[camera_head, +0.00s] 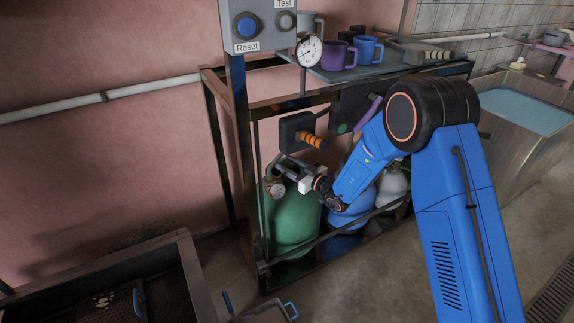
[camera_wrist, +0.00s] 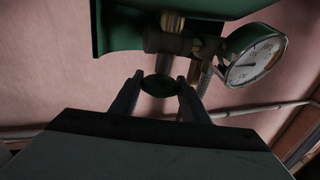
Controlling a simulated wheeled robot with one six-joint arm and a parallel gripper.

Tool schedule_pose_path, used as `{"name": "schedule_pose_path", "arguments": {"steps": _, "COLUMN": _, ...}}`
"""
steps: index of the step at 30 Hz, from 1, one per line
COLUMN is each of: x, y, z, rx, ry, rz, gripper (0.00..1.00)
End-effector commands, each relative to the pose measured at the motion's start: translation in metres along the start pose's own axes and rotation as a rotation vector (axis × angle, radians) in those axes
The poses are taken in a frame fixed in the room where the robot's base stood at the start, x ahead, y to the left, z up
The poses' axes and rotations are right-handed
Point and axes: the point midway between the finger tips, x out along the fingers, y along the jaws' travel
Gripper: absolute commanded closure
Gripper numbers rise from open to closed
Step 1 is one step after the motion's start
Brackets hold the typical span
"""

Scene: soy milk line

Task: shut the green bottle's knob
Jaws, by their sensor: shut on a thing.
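The green bottle (camera_head: 291,222) stands upright at the left end of the metal rack. A small gauge (camera_head: 277,189) sits at its top left. In the wrist view the bottle's green body (camera_wrist: 190,12) fills the top, with its valve stem and the round gauge (camera_wrist: 256,61) beside it. The bottle's dark green knob (camera_wrist: 160,85) lies between the two fingertips of my gripper (camera_wrist: 160,84). My gripper (camera_head: 280,165), at the bottle's top in the head view, is shut on the knob. The knob is hidden in the head view.
A blue bottle (camera_head: 352,212) and a grey bottle (camera_head: 392,185) stand to the right in the rack. A black box with an orange-ringed handle (camera_head: 311,140) is close above my gripper. Rack posts (camera_head: 240,150) stand left of it. Mugs (camera_head: 338,54) sit on the shelf above.

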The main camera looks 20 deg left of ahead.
Motion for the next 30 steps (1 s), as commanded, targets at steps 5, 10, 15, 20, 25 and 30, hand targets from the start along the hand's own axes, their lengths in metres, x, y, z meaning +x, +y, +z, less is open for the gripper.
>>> {"name": "schedule_pose_path", "arguments": {"steps": 5, "x": -0.0004, "y": 0.0000, "z": 0.0002, "rx": 0.001, "ry": 0.000, "rz": 0.063, "gripper": 0.81}}
{"name": "schedule_pose_path", "arguments": {"steps": 10, "x": -0.0003, "y": 0.0008, "z": 0.0000, "rx": 0.001, "ry": 0.001, "rz": 0.094, "gripper": 0.81}}
{"name": "schedule_pose_path", "arguments": {"steps": 15, "x": -0.0004, "y": 0.0013, "z": -0.0001, "rx": 0.000, "ry": 0.001, "rz": 0.103, "gripper": 0.81}}
{"name": "schedule_pose_path", "arguments": {"steps": 20, "x": -0.0003, "y": 0.0014, "z": -0.0002, "rx": 0.000, "ry": 0.001, "rz": 0.104, "gripper": 0.81}}
{"name": "schedule_pose_path", "arguments": {"steps": 25, "x": -0.0002, "y": 0.0014, "z": -0.0004, "rx": 0.001, "ry": 0.002, "rz": 0.103, "gripper": 0.49}}
{"name": "schedule_pose_path", "arguments": {"steps": 30, "x": 0.0000, "y": 0.0009, "z": -0.0003, "rx": 0.000, "ry": 0.002, "rz": 0.102, "gripper": 0.42}}
